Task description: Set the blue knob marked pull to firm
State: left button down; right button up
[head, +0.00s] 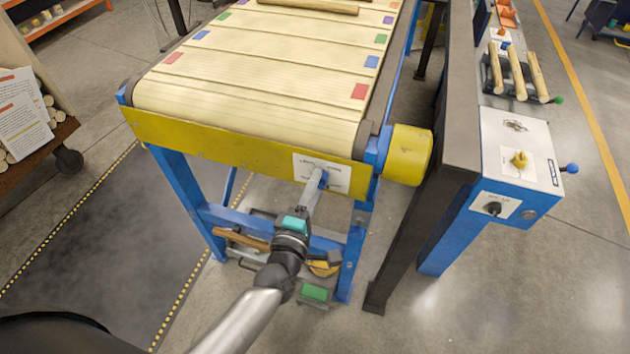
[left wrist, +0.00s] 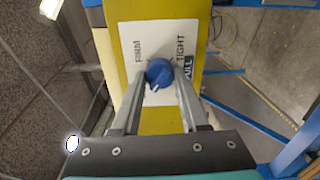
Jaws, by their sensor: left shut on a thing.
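The blue knob (left wrist: 159,72) sits on a white label plate (left wrist: 140,35) on the yellow end panel of the conveyor. In the left wrist view the plate reads FIRM on the left and TIGHT on the right, with a dark PULL tag beside TIGHT. A small pale mark on the knob points toward the lower left of that view, at neither word. My left gripper (left wrist: 157,88) is shut on the knob, one finger on each side. In the head view the knob (head: 324,180) is partly hidden by the gripper. My right gripper is in neither view.
The conveyor belt (head: 250,110) with coloured patches lies above the panel. A yellow drum (head: 408,155) sticks out at right. A blue-sided control box (head: 510,140) with a yellow knob (head: 519,160) and a black knob (head: 493,208) stands further right. A dark mat (head: 80,230) covers the floor at left.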

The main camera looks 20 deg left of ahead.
pick_arm(q)
jog(key=m+p, duration=0.6)
jog(key=m, duration=1.3)
jog(key=shift+r, duration=0.1)
jog(key=shift+m, duration=0.4)
jog(key=shift+c, duration=2.1)
grip_release()
jog(key=s, duration=1.5)
jog(key=shift+a+p, duration=0.2)
jog(key=shift+p, duration=0.2)
